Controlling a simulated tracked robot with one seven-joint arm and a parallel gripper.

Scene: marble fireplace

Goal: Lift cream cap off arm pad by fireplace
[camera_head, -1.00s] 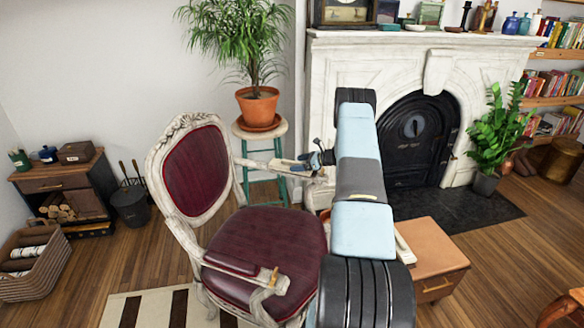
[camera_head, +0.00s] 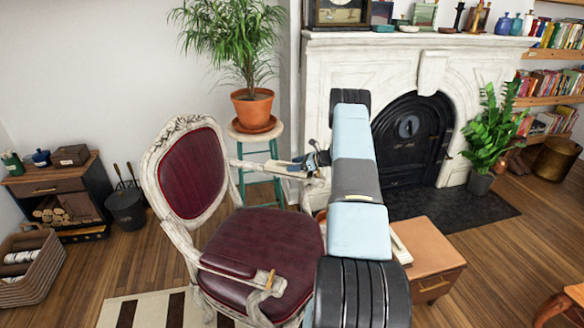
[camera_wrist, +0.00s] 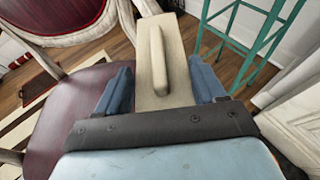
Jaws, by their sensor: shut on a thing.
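The burgundy chair (camera_head: 262,240) with a carved pale frame stands at the centre. The cream cap (camera_head: 270,167) is a flat, long piece at the chair's far arm. In the wrist view the cap (camera_wrist: 172,85) shows a raised lengthwise bar and lies between my blue fingers. My gripper (camera_wrist: 162,86) is shut on it, with one finger at each side. In the head view my gripper (camera_head: 311,160) is small and partly behind my arm. The far arm pad is hidden under or behind the cap; I cannot tell whether they touch. The near arm pad (camera_head: 228,265) is burgundy.
A teal-legged stool (camera_head: 274,155) with a potted plant (camera_head: 252,107) stands just behind the cap. The white fireplace (camera_head: 437,70) is at the right back. A tan-topped box (camera_head: 430,249) stands right of my arm. Open wooden floor lies left of the chair.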

